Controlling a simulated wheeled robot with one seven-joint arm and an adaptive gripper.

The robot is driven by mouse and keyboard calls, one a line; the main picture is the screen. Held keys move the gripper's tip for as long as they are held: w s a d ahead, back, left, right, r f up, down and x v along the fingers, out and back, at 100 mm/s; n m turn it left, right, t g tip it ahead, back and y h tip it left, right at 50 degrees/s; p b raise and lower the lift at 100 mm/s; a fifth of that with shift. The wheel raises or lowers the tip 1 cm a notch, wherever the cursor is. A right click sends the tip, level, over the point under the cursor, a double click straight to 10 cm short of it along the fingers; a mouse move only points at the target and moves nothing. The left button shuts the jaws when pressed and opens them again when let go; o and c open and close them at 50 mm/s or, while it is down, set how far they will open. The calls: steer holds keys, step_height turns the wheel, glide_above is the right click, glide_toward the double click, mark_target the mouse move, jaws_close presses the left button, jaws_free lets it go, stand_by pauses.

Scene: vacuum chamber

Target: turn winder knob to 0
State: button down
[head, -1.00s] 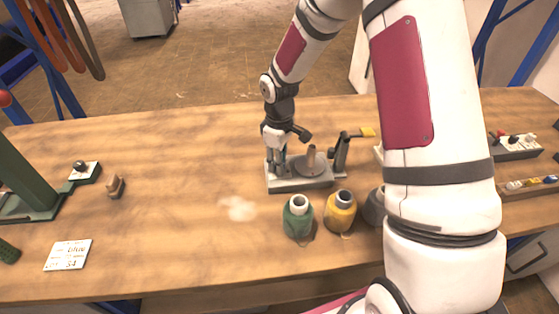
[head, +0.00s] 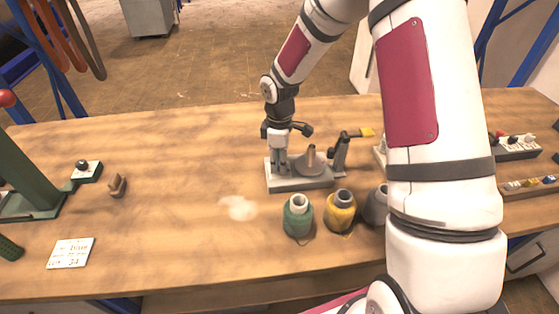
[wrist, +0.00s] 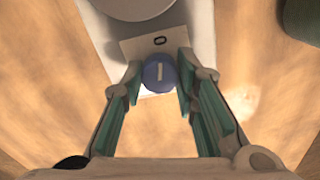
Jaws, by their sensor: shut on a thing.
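The winder (head: 302,182) is a grey base on the wooden table with a round plate and a brown spindle. Its knob (wrist: 158,76) is round and blue with a white pointer line. In the wrist view the line runs nearly straight up the picture, in line with the black 0 mark (wrist: 160,41) on the pale label plate (wrist: 140,46). My gripper (wrist: 160,72) is shut on the knob, with one green-padded finger on each side. In the head view my gripper (head: 279,160) points down at the winder's left end and hides the knob. Other marks on the label are hidden.
A green thread cone (head: 298,218), a yellow one (head: 340,212) and a dark one (head: 376,207) stand in front of the winder. The table left of the winder is mostly clear.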

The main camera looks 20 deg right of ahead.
steer(key=c, duration=1.3)
jaws_free()
steer(key=shift+r, duration=0.1)
step_height(320, 180, up, 12)
steer(key=shift+f, duration=0.1)
